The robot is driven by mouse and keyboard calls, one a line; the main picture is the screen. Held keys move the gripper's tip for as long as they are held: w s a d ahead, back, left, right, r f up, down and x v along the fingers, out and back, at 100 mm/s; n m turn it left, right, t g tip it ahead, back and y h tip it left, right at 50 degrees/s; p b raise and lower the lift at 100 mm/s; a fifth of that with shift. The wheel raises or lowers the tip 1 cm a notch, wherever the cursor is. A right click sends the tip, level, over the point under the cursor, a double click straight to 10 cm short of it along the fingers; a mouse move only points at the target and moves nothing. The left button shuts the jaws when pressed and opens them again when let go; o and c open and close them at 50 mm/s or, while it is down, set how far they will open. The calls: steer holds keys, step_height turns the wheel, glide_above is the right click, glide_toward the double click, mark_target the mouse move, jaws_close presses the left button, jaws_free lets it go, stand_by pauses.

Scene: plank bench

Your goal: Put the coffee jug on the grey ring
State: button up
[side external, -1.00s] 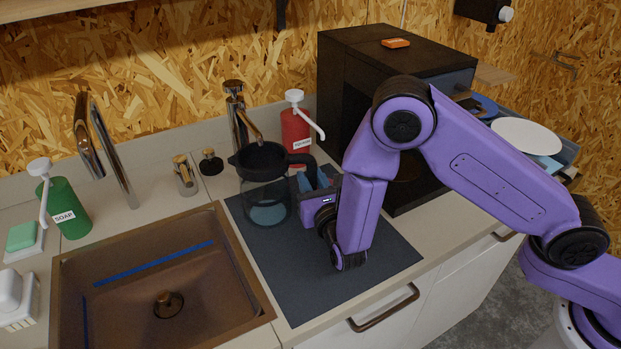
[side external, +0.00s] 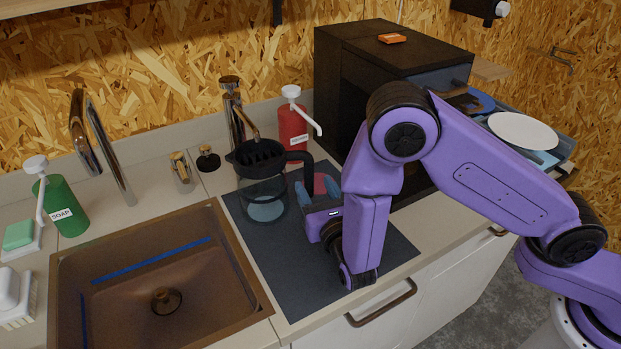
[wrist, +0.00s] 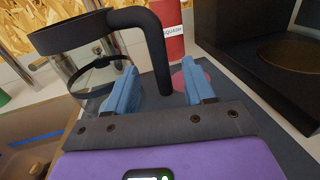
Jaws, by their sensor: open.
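The coffee jug (side external: 264,189) is clear glass with a black top and black handle. It stands upright on the dark mat, right of the sink. In the wrist view its handle (wrist: 157,50) comes down between the two blue fingers. My gripper (side external: 317,189) is open on the jug's handle side. In the wrist view the fingers (wrist: 160,76) stand apart with visible gaps to the handle. I cannot clearly make out a grey ring; a round brownish plate (wrist: 290,54) lies in the black machine's bay.
The black machine (side external: 393,58) stands behind my arm. A red squash bottle (side external: 292,125) stands behind the jug, and a pinkish disc (wrist: 191,80) lies on the mat (side external: 290,280). The sink (side external: 165,265) and taps are left. The mat's front is clear.

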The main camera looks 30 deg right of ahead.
steer(key=s, duration=0.2)
steer(key=s+a, duration=0.1)
steer(key=s, duration=0.4)
steer(key=shift+s+a, duration=0.1)
steer(key=shift+a, duration=0.15)
steer(key=shift+d, duration=0.1)
steer(key=s+d+r+m+g+h, duration=0.25)
steer(key=d+m+g, duration=0.3)
steer(key=d, duration=0.35)
steer(key=s+d+r+m+g+h, duration=0.2)
steer(key=d+r+m+g+h, duration=0.15)
steer(key=d+m, duration=0.45)
steer(key=s+d+r+m+g+y, duration=0.1)
steer(key=s+d+m+g+y, duration=0.1)
steer(key=s, duration=0.7)
steer(key=s+d+m+g+y, duration=0.2)
steer(key=s+m+g+y, duration=0.3)
steer(key=s, duration=0.4)
steer(key=g+y, duration=0.1)
steer(key=y, duration=0.1)
steer(key=shift+s+r+y, duration=0.35)
steer(key=shift+y, duration=0.05)
